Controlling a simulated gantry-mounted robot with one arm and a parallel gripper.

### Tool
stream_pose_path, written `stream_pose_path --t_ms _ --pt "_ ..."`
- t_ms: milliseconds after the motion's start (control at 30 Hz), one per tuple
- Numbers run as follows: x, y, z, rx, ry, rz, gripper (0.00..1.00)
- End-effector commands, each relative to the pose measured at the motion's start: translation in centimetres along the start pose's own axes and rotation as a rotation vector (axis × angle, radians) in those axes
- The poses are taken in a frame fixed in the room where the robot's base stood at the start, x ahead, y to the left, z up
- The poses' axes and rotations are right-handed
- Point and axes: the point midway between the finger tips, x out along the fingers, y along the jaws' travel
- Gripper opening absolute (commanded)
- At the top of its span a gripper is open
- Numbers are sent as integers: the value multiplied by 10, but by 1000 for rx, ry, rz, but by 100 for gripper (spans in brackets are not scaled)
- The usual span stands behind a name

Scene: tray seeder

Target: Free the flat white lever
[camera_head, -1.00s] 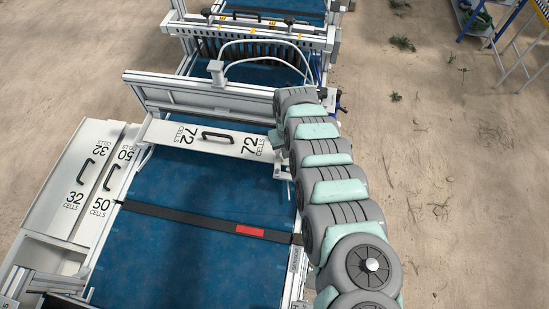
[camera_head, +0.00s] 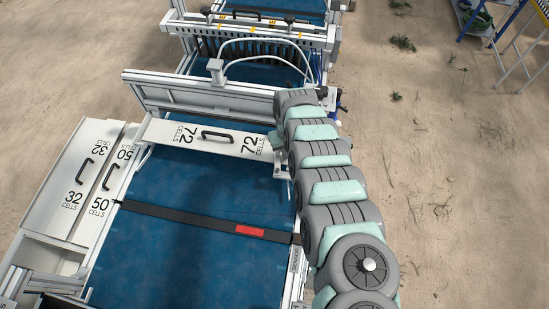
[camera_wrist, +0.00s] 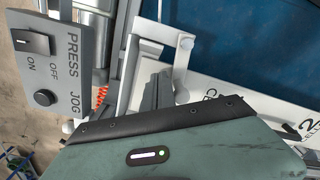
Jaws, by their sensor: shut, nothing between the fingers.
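The flat white lever (camera_wrist: 184,70) shows in the wrist view as a pale bar with a round pivot at its upper end, beside the 72-cell plate. A small white piece at the machine's right rail (camera_head: 282,171) in the head view appears to be the same lever. My gripper (camera_wrist: 158,88) is shut and empty, its grey fingers just left of the lever; I cannot tell whether they touch it. In the head view the fingers are hidden behind my arm. The white 72-cell plate (camera_head: 220,139) lies across the blue bed.
A grey switch box (camera_wrist: 38,60) with ON/OFF and PRESS JOG stands left in the wrist view. A metal crossbar (camera_head: 200,97) spans behind the plate. The 32-cell (camera_head: 66,178) and 50-cell (camera_head: 110,184) plates sit left. Open sand lies right of my arm.

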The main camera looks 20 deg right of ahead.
Motion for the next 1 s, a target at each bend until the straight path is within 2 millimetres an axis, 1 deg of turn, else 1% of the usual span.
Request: stream_pose_path --t_ms 267,467,800,1000 --pt "8 -1 0 -1 0 0 0" --pt "9 -2 -2 -1 0 0 0" --pt "9 -12 -10 -2 0 0 0" --pt "8 -14 -11 -1 0 0 0"
